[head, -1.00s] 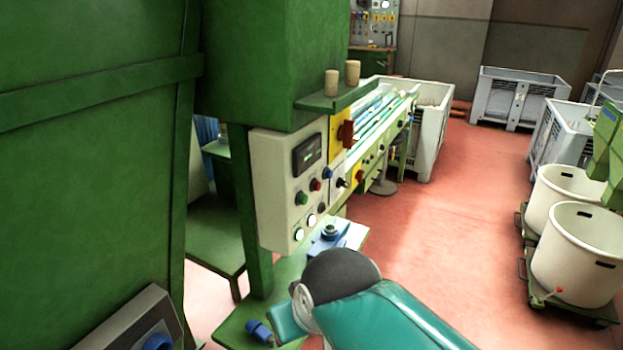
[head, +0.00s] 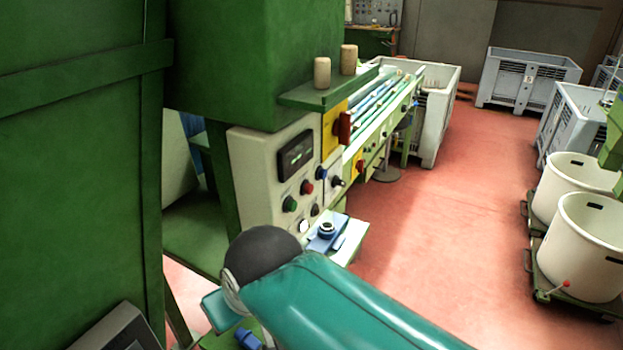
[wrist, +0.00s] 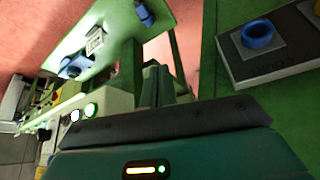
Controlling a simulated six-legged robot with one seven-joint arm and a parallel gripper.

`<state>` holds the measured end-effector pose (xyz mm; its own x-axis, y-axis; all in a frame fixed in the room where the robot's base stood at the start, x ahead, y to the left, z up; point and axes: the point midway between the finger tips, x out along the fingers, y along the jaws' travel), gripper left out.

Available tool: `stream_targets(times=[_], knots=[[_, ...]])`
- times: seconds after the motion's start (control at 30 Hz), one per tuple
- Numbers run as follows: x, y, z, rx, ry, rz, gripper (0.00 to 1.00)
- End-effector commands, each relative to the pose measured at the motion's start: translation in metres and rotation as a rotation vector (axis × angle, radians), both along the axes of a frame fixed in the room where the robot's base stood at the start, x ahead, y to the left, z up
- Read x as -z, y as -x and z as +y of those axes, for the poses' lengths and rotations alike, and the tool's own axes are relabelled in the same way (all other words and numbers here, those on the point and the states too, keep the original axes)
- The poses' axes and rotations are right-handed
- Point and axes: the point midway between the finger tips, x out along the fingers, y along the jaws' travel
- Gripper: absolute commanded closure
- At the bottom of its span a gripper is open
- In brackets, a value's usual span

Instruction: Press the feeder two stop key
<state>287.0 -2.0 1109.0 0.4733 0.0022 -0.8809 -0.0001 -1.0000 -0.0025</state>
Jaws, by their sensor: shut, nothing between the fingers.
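The pale control panel (head: 262,180) is on the green machine, left of centre in the head view. It has a dark display (head: 295,156), a green button (head: 289,203), a red button (head: 307,187), a blue button (head: 321,173) and a lit white button (head: 304,226). I cannot read which key is feeder two stop. My arm hides the panel's lower part.
A shelf (head: 325,94) with two corks juts out above the panel. A blue device (head: 326,233) stands on a small table beside it. A grey box with a blue knob (wrist: 257,33) is at the right of the wrist view. Red floor (head: 450,210) is open at the right.

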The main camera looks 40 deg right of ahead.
Motion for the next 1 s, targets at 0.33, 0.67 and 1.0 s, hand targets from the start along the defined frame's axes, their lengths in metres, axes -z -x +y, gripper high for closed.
stream_targets(times=[0.33,0.67,1.0], knots=[[0.0,0.0,0.0,0.0,0.0,0.001,1.0],[-0.03,-0.006,-0.04,0.204,-0.191,0.031,1.0],[-0.138,0.033,-0.229,0.832,-0.842,-0.033,1.0]])
